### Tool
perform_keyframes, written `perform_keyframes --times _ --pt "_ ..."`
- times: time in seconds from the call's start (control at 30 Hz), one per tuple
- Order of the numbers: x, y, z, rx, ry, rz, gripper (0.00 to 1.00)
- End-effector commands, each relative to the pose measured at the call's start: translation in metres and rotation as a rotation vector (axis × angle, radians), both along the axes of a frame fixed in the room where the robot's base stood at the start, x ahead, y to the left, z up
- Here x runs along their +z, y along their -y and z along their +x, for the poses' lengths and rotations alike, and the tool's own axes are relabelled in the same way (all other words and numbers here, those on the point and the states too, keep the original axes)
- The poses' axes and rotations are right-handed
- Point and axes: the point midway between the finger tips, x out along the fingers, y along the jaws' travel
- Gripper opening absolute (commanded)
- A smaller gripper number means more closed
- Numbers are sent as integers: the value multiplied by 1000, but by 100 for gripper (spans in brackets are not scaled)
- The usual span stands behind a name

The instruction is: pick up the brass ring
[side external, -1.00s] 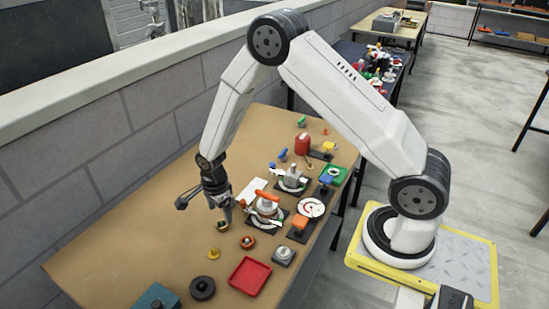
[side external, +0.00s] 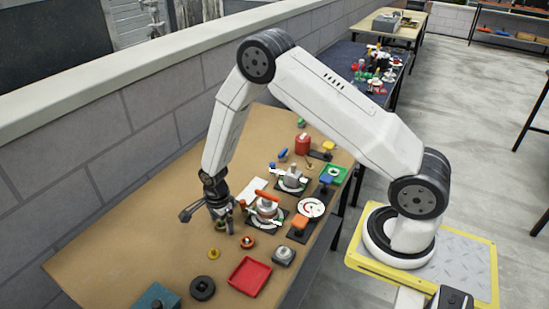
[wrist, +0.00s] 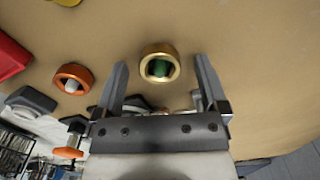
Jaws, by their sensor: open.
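The brass ring (wrist: 160,48) shows in the wrist view, near the top middle. It is a thick gold ring around something green, on the brown tabletop. My gripper (wrist: 161,62) is open and empty. Its two fingers point toward the ring, one to each side in the picture, with visible gaps. I cannot tell how far the fingertips are above the table. In the side external view my gripper (side external: 231,226) is low over the table, and the ring is hidden behind it or too small to make out.
An orange-red ring (side external: 247,242) with a pale centre stands close by. A yellow piece (side external: 214,254), a red tray (side external: 249,277) and a black disc (side external: 202,288) lie toward the front. A red-handled fixture (side external: 267,208) stands close right of the gripper. The tabletop (side external: 140,245) at left is clear.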

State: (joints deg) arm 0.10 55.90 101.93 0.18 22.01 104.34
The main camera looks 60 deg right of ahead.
Motion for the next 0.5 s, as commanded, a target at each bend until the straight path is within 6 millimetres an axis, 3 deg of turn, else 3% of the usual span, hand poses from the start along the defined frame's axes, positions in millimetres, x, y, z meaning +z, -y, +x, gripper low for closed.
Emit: perform_keyframes --times 0.07,0.3,0.37,0.5 --pt "0 0 0 0 0 0 93" --pt "0 0 0 0 0 0 17" --pt "0 0 0 0 0 0 0" --pt "0 0 0 0 0 0 0"
